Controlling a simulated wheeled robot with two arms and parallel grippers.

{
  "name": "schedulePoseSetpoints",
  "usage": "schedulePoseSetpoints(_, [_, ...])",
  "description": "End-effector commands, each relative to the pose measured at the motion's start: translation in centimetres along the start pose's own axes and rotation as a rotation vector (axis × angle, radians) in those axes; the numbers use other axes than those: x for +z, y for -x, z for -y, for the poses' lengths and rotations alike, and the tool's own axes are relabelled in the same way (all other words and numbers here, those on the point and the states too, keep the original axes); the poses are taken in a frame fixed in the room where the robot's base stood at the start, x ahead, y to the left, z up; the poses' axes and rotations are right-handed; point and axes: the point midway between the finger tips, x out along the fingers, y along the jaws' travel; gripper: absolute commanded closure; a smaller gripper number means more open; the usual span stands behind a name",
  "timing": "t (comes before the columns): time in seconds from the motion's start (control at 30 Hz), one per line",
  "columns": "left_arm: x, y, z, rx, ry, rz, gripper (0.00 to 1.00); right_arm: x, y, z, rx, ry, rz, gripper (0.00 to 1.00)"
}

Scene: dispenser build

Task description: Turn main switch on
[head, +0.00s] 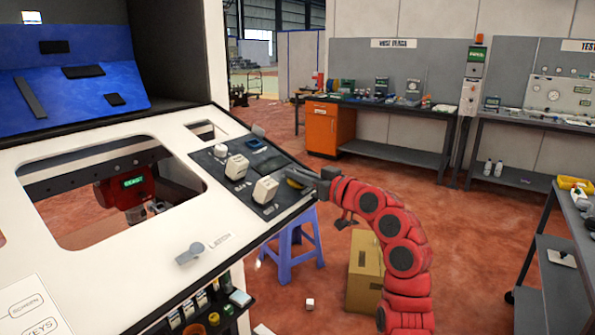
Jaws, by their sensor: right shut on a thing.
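A black control panel (268,209) is set into the right part of the sloped white console top. It carries several white block-shaped switches; the nearest white switch (265,189) is close to the panel's right edge, and another white switch (237,167) is just behind it. The lettering is too small to show which is the main switch. My right gripper (291,180) comes in from the right, low over the panel edge beside the nearest white switch. It is shut on a switch part there, mostly hidden by the fingers. My left gripper is not in view.
The white console (140,262) has a large opening with a red device (127,187) inside. A grey lever (191,254) lies on its front. Workbenches line the back wall.

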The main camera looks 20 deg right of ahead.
Motion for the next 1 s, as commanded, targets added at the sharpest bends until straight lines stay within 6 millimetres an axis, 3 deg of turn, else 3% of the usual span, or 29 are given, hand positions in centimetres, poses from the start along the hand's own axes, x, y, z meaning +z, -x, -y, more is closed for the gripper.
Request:
schedulePoseSetpoints(0.43, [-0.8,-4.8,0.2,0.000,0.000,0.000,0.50,-0.4,-0.1,0.2,0.369,-0.150,0.001,1.00])
schedulePoseSetpoints(1.0, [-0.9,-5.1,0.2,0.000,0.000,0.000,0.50,0.0,0.0,-0.2,0.657,-0.268,0.000,1.00])
